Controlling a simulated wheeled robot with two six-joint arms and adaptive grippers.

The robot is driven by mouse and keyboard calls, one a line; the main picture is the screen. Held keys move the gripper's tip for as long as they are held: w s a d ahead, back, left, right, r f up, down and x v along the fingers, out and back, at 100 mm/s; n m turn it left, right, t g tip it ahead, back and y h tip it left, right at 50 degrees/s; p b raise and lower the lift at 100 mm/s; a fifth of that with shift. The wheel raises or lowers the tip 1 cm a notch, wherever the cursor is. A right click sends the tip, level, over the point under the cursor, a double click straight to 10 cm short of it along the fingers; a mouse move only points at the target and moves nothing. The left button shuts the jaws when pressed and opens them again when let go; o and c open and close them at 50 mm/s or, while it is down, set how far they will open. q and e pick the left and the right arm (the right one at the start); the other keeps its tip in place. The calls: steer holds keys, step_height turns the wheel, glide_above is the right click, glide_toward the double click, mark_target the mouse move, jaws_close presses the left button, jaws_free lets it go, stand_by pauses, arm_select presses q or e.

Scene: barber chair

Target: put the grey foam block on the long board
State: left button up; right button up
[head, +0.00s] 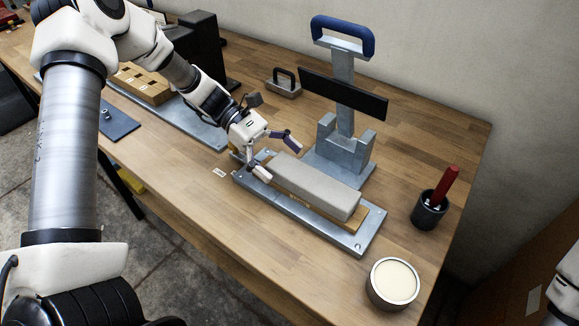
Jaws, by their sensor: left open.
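The grey foam block (316,185) lies lengthwise on top of a long wooden board (371,220), which rests on a grey metal plate (372,240). Some of the board shows along the block's near side and beyond its right end. My left gripper (281,161) is open at the block's left end, one finger on the far side and one on the near side. I cannot tell whether the fingers touch the block. My right gripper is out of view; only a bit of white arm shows at the right edge.
A metal stand with a blue handle and dark crossbar (343,92) rises just behind the block. A dark cup with a red-handled tool (430,211) and a round tin (392,284) stand at right. A handled grey block (284,83) sits behind. The table's front middle is clear.

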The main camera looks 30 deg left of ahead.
arm_select(q)
steer(key=v, duration=1)
stand_by(0.8)
